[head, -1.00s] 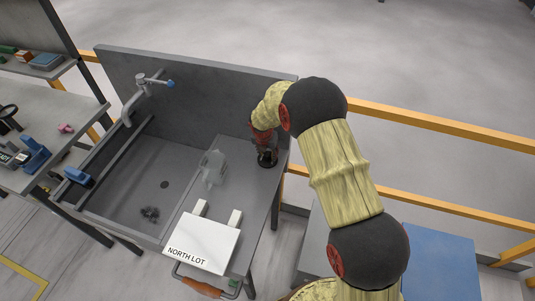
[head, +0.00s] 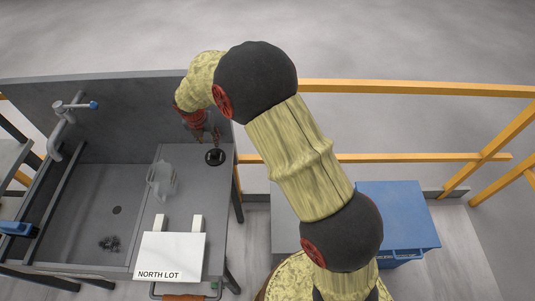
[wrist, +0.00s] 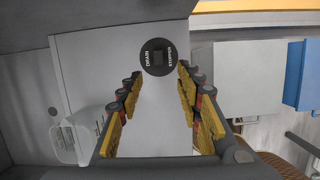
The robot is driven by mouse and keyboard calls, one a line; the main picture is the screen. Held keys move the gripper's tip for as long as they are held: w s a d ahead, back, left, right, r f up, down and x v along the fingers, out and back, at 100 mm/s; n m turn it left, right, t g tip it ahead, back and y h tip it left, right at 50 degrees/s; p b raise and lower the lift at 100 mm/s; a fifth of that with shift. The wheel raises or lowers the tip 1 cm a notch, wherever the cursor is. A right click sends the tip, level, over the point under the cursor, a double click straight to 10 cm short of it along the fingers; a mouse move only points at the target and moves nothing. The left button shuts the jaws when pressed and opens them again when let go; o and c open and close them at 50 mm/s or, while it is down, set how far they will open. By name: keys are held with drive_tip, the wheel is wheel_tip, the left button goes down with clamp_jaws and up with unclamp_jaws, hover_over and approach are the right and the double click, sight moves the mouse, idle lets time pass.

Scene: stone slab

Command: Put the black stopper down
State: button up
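The black stopper (head: 215,157) is a round disc with a small square knob. It lies flat on the grey stone slab (head: 190,215), near its back right corner. In the wrist view the stopper (wrist: 158,56) shows white lettering around its knob. My gripper (head: 209,138) is just above and behind the stopper in the head view. In the wrist view my gripper (wrist: 158,74) is open, with its two yellow-padded fingers wide apart. Nothing is between the pads, and the stopper shows beyond the fingertips.
A clear bottle-like container (head: 161,180) stands left of the stopper. A white NORTH LOT board (head: 170,256) is at the slab's front. The sink basin (head: 85,205) and tap (head: 70,120) are left. A blue box (head: 400,215) is right, beyond a gap.

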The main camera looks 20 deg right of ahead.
drive_tip(key=s+d+r+m+t, duration=0.1)
drive_tip(key=s+d+r+m, duration=0.5)
drive_tip(key=r, duration=0.5)
drive_tip(key=s+d+r+m, duration=0.3)
drive_tip(key=s+r+m, duration=0.5)
drive_tip(key=s+r, duration=0.15)
drive_tip(key=s+d+r+m+t, duration=0.1)
drive_tip(key=s+d+r+m, duration=0.1)
drive_tip(key=s+m, duration=0.6)
drive_tip(key=s+d+r+m+y, duration=0.1)
drive_tip(key=s+r+m, duration=0.3)
drive_tip(key=s+m, duration=0.5)
drive_tip(key=s+d, duration=0.1)
drive_tip(key=s, duration=0.4)
drive_tip(key=shift+d+t, duration=0.4)
drive_tip(key=shift+f, duration=0.1)
wheel_tip(320, 180, down, 8)
drive_tip(key=b, duration=0.7)
drive_tip(key=shift+r+b, duration=0.25)
drive_tip(key=shift+b, duration=0.1)
drive_tip(key=shift+r, duration=0.15)
drive_tip(key=shift+c, duration=0.8)
